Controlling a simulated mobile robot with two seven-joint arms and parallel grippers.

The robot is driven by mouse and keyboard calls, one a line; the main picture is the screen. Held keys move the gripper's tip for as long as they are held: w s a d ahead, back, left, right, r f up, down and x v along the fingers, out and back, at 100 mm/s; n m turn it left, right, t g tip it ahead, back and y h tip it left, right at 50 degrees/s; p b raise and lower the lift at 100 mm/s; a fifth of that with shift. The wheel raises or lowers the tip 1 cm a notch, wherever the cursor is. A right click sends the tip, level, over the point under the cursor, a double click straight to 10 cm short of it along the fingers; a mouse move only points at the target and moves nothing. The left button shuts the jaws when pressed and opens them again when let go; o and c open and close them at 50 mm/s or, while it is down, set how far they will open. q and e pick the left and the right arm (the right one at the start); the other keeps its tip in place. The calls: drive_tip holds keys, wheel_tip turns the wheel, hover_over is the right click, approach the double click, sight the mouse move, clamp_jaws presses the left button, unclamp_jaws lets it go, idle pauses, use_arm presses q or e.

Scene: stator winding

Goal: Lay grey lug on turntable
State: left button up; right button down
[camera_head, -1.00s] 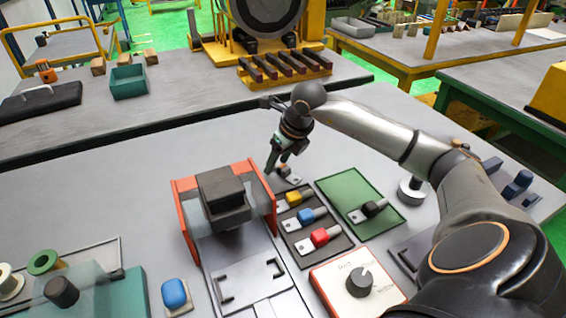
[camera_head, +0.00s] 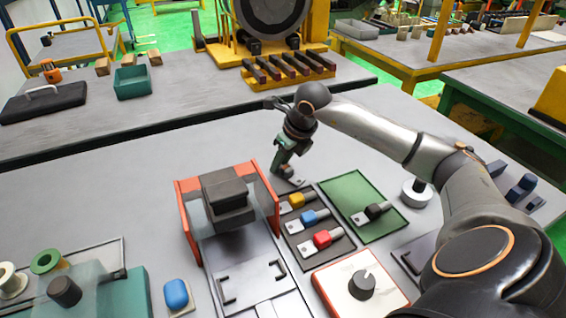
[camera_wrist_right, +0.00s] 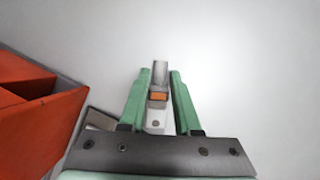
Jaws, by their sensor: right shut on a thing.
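My right gripper (camera_head: 283,172) points down at the bench just behind the tray of coloured lugs. It is shut on the grey lug (camera_head: 298,182), whose flat end shows beside the fingertips. In the right wrist view the grey lug (camera_wrist_right: 160,72) lies between the green fingers (camera_wrist_right: 156,100), with an orange band on its middle. It is at or close to the bench surface; I cannot tell if it touches. A white round disc (camera_head: 417,196) with a dark post stands to the right; I cannot tell if it is the turntable. My left gripper is not in view.
The dark tray (camera_head: 297,239) holds yellow, blue and red lugs. A green mat (camera_head: 350,190) holds a black lug (camera_head: 376,211). An orange-sided press (camera_head: 187,220) stands close left of my gripper. A dial box (camera_head: 335,292) is in front.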

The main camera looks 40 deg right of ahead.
wheel_tip(320, 180, up, 3)
drive_tip(key=shift+w+r, duration=0.1)
drive_tip(key=s+a+r+b, duration=0.1)
drive_tip(key=s+a+r, duration=0.5)
drive_tip(key=s+r, duration=0.3)
drive_tip(key=s, duration=0.4)
drive_tip(key=shift+r, duration=0.4)
